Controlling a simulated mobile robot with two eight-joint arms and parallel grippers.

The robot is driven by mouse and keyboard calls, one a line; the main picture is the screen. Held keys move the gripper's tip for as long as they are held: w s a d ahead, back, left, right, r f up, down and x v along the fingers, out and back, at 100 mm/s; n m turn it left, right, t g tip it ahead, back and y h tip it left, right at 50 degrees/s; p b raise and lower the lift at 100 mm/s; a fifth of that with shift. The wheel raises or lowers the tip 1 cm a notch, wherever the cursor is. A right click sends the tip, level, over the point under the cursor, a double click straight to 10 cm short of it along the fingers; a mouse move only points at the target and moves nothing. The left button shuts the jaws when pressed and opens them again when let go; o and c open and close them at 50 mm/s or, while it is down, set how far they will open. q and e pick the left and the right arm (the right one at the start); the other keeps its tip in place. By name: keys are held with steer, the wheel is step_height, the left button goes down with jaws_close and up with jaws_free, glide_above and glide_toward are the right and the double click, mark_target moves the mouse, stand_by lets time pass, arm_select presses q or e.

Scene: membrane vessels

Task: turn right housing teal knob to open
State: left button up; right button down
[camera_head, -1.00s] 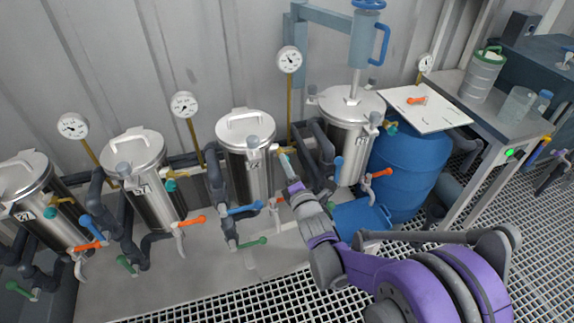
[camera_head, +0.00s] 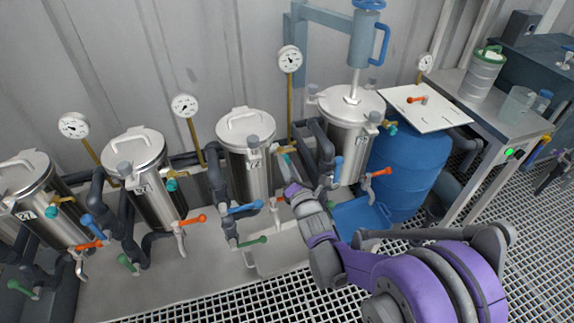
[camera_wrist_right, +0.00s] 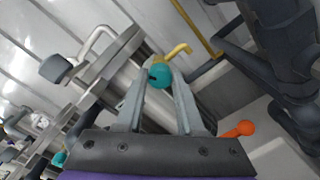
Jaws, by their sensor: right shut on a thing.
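Several steel housings stand in a row in the head view. The housing by my right gripper (camera_head: 288,168) has a flat lid (camera_head: 246,127) with a handle. Its teal knob (camera_wrist_right: 160,75) sits between my two fingertips in the right wrist view (camera_wrist_right: 160,82), and the fingers are closed on it. A brass spout (camera_wrist_right: 180,50) extends just beyond the knob. In the head view the knob is mostly hidden by my gripper. My left gripper is not in view.
Another housing (camera_head: 347,140) and a blue barrel (camera_head: 408,165) stand to the right. Dark pipes (camera_head: 218,185) run between housings.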

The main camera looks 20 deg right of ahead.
steer(key=c, duration=0.5)
jaws_free()
steer(key=s, duration=1)
steer(key=shift+s+d, duration=0.2)
steer(key=shift+s, duration=0.2)
